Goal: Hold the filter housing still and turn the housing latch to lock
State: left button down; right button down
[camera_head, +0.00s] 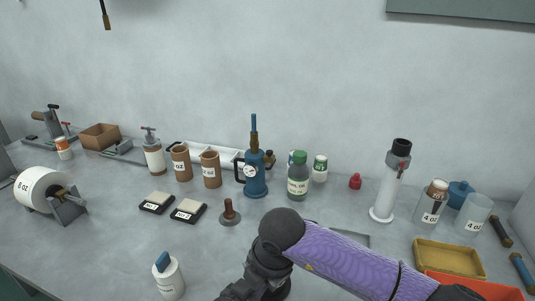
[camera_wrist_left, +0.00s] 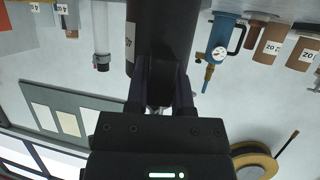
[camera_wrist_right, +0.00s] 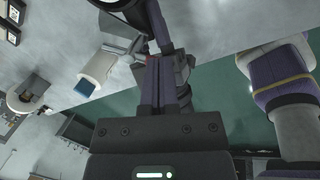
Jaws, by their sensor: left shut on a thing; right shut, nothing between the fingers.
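In the left wrist view my left gripper (camera_wrist_left: 160,90) is shut on a large dark cylinder (camera_wrist_left: 165,35), which fits the filter housing. Its far end runs out of the frame. In the right wrist view my right gripper (camera_wrist_right: 165,85) has its fingers together with nothing between them. Dark grey parts (camera_wrist_right: 185,75) lie close beside its fingertips. I cannot tell whether they touch, or whether they are the housing or my other hand. The housing latch cannot be made out.
A white bottle with a blue top (camera_head: 170,280) stands at the front. A yellow tray (camera_head: 448,260) lies right. Front-left counter is largely clear.

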jog(key=shift+s+a, duration=0.2)
jog(key=shift+a, duration=0.15)
pick_arm(q)
jog(key=shift+r, duration=0.1)
pick_arm(e)
jog(key=shift+a, duration=0.1)
jog(key=shift+s, duration=0.15)
notch_tip(320, 180, up, 6)
jog(key=shift+s, duration=0.25)
dwell(0.4)
